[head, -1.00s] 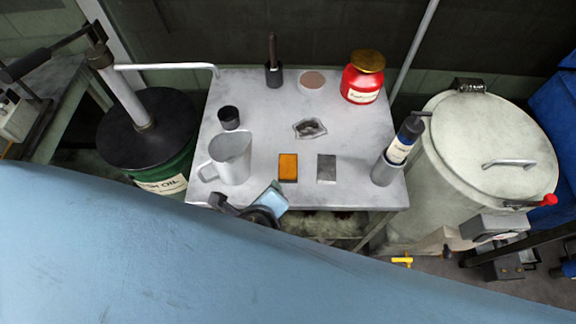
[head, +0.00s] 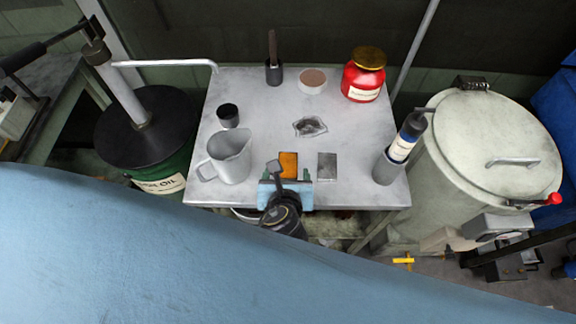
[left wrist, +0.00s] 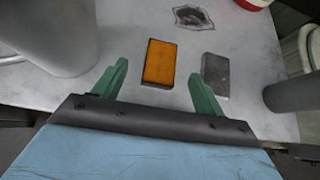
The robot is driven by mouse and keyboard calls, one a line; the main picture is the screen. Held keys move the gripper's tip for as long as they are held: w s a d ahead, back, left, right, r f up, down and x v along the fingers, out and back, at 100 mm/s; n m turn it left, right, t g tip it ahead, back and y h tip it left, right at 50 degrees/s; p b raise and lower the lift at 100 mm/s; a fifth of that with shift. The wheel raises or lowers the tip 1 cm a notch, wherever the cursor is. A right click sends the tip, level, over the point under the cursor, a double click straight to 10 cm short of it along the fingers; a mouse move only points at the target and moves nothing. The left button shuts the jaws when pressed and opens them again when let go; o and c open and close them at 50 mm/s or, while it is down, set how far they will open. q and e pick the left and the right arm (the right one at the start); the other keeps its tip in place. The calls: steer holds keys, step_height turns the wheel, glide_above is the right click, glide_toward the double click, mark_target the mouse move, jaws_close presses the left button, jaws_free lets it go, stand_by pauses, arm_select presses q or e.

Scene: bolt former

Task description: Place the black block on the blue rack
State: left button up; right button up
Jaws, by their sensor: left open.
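No block that is clearly black and no blue rack show in these frames. A grey block (head: 327,166) lies flat near the front of the metal table (head: 350,190); it also shows in the left wrist view (left wrist: 216,75). An orange block (head: 289,163) lies just left of it, also in the left wrist view (left wrist: 160,63). My left gripper (head: 286,176) is open at the table's front edge. Its green fingers (left wrist: 163,80) point at the orange block, one to each side, with nothing between them. The grey block is right of the right finger. My right gripper is not in view.
A metal jug (head: 230,158) and small black cup (head: 228,116) stand left. A bottle in a holder (head: 386,170) stands right, a red jar (head: 363,80) at the back. A crumpled grey piece (head: 310,126) lies mid-table. A large drum (head: 480,150) is beside the table.

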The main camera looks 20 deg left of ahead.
mark_target(288, 165)
arm_select(q)
steer(key=x, duration=0.2)
steer(key=b+x, duration=0.1)
steer(key=x, duration=0.2)
steer(key=shift+s+d+f, duration=0.15)
steer(key=shift+f, duration=0.15)
steer(key=shift+c, duration=0.4)
steer(key=shift+r, duration=0.1)
steer(key=c, duration=1.4)
